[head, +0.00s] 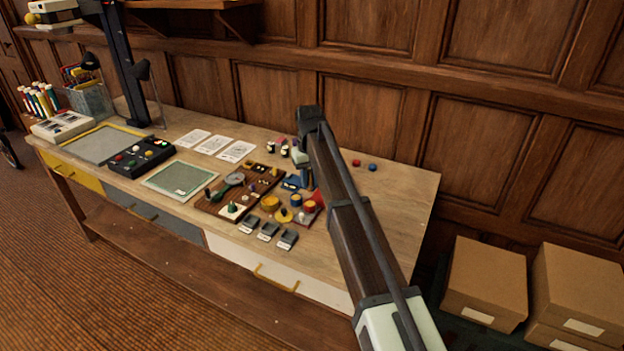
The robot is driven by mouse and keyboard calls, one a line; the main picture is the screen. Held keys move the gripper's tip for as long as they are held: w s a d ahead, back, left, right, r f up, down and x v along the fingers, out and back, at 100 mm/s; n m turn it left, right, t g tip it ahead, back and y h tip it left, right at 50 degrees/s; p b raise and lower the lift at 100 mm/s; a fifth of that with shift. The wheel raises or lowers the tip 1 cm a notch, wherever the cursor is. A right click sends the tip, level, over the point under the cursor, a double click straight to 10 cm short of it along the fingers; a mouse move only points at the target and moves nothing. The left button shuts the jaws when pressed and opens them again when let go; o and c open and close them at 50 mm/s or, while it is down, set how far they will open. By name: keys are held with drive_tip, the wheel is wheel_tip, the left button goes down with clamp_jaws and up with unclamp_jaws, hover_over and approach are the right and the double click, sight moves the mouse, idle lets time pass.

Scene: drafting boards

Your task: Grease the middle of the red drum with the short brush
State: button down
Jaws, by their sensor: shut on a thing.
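A small red drum (309,207) stands near the right end of the cluttered part of the table, beside a blue-topped drum (296,200). A yellow drum (270,203) stands to their left.
A yellow disc-like piece (284,216) and several small dark bins (268,231) lie in front. A brown board with small parts (236,192) is to the left. The tabletop's right end (400,195) is mostly clear. Cardboard boxes (485,280) stand right of the table.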

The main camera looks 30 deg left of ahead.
sight(310, 186)
drive_tip(key=shift+f, duration=2.2)
drive_tip(key=shift+f, duration=0.65)
idle(1.1)
drive_tip(key=shift+d, duration=0.1)
idle(0.5)
drive_tip(key=shift+d, duration=0.1)
idle(0.6)
drive_tip(key=shift+a, duration=0.35)
idle(0.3)
drive_tip(key=shift+d, duration=0.4)
idle(0.4)
drive_tip(key=shift+a, duration=0.4)
idle(0.4)
drive_tip(key=shift+d, duration=0.3)
